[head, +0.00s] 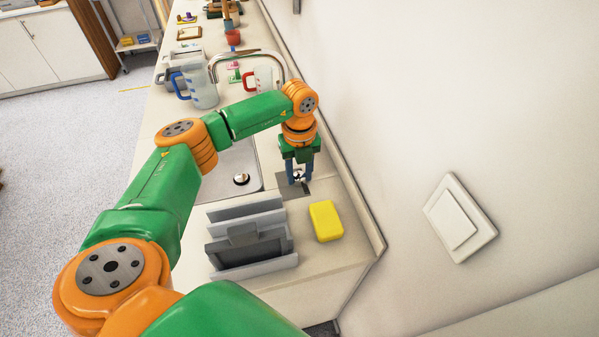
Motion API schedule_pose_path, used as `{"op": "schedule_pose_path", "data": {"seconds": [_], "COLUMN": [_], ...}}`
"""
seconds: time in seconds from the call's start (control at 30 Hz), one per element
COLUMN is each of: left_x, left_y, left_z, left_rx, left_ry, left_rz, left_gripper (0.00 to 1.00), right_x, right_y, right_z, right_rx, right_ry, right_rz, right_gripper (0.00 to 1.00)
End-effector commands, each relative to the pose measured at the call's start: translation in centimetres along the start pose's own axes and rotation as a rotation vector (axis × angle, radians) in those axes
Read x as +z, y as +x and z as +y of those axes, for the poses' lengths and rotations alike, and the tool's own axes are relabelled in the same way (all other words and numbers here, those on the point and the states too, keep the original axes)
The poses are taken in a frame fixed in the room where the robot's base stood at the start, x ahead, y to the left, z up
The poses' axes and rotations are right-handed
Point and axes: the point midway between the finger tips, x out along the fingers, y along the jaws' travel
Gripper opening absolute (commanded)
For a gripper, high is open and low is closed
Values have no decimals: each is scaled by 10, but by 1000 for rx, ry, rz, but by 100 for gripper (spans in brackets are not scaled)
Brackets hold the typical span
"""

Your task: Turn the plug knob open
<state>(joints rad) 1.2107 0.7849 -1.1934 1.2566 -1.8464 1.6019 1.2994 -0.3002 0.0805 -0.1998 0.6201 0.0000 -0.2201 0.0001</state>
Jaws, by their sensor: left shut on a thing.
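My left arm reaches over the counter, and its gripper (299,178) points down beside the sink (225,177). It is shut on a small metallic piece, which looks like the plug knob (298,176), on a grey patch at the sink's right edge. The fingers hide most of the knob, so how far it is turned cannot be told. A round metal drain plug (241,179) sits in the sink basin. My right gripper is out of the view.
A grey rack (246,240) stands in front of the sink. A yellow sponge (326,221) lies right of it, near the wall. Behind the arm are a faucet (247,54), a measuring jug (204,88) and a red-handled cup (262,77). A wall switch (459,219) is at right.

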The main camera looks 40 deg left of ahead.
Motion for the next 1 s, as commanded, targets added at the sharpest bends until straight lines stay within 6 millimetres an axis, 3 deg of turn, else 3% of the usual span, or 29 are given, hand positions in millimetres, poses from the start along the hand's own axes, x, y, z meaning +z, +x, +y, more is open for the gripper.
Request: {"op": "schedule_pose_path", "data": {"seconds": [0.03, 0.07, 0.17, 0.47, 0.8, 1.0], "left_x": [2, 2, 1, 1, 2, 1], "left_y": [-2, -2, -2, -3, -64, -72], "left_z": [-1, -1, 0, 0, -1, 0], "left_rx": [-5, -5, -4, -2, -5, -2], "left_ry": [-2, -2, -2, 0, -1, -1], "left_rz": [-6, -6, -4, -2, -4, -2], "left_gripper": [0, 47, 72, 72, 72, 72], "right_x": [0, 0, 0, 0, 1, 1], "right_y": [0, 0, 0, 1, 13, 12], "right_z": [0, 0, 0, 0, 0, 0], "right_rx": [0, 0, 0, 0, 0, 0], "right_ry": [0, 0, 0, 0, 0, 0], "right_rz": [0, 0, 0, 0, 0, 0], "right_gripper": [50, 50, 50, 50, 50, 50]}}
